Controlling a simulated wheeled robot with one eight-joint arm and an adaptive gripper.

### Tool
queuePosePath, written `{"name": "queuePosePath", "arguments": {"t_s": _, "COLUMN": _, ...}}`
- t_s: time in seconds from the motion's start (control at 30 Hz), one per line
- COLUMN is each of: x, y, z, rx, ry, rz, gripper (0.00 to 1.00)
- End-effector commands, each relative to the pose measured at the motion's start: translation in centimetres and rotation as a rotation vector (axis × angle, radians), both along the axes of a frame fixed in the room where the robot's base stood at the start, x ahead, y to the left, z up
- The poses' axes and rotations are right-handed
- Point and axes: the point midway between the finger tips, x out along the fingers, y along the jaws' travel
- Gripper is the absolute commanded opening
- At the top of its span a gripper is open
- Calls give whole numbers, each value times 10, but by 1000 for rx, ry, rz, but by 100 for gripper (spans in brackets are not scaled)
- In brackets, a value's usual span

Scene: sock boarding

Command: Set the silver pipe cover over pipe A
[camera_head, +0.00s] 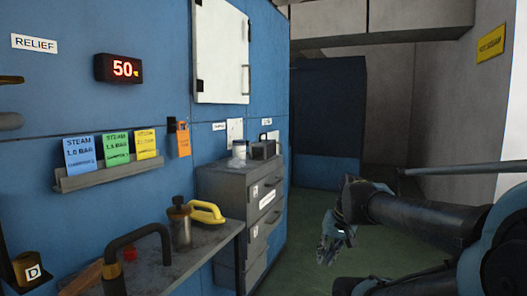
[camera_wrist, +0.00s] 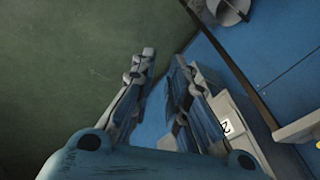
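My gripper (camera_head: 328,250) hangs in the air at the right of the head view, over the green floor and right of the grey drawer cabinet. In the wrist view its two fingers (camera_wrist: 164,60) stand apart with nothing between them, so it is open and empty. I cannot pick out a silver pipe cover or a pipe marked A with certainty. A round grey metal part (camera_wrist: 230,10) is cut off at the top of the wrist view; I cannot tell what it is. A brass-coloured piece marked D (camera_head: 27,268) is at the lower left.
The bench (camera_head: 205,250) holds a black curved handle (camera_head: 140,238), a metal bottle (camera_head: 180,222) and a yellow handle (camera_head: 207,212). The grey drawer cabinet (camera_head: 232,205) carries a white jar (camera_head: 239,150). Coloured steam cards (camera_head: 116,147) stand on a wall ledge. Green floor (camera_head: 305,215) is clear.

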Motion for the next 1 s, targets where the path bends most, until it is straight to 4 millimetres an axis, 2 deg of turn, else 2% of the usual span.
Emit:
{"name": "queuePosePath", "arguments": {"t_s": 0.03, "x": 17, "y": 11, "z": 16, "rx": 59, "ry": -12, "rz": -10, "gripper": 15}}
{"name": "queuePosePath", "arguments": {"t_s": 0.2, "x": 73, "y": 51, "z": 66, "rx": 278, "ry": -52, "rz": -46, "gripper": 15}}
{"name": "queuePosePath", "arguments": {"t_s": 0.5, "x": 181, "y": 97, "z": 163, "rx": 659, "ry": -124, "rz": -124, "gripper": 15}}
{"name": "queuePosePath", "arguments": {"t_s": 0.63, "x": 230, "y": 106, "z": 206, "rx": 825, "ry": -156, "rz": -162, "gripper": 15}}
{"name": "queuePosePath", "arguments": {"t_s": 0.8, "x": 294, "y": 107, "z": 258, "rx": 1036, "ry": -193, "rz": -218, "gripper": 15}}
{"name": "queuePosePath", "arguments": {"t_s": 1.0, "x": 351, "y": 98, "z": 302, "rx": 1228, "ry": -223, "rz": -270, "gripper": 15}}
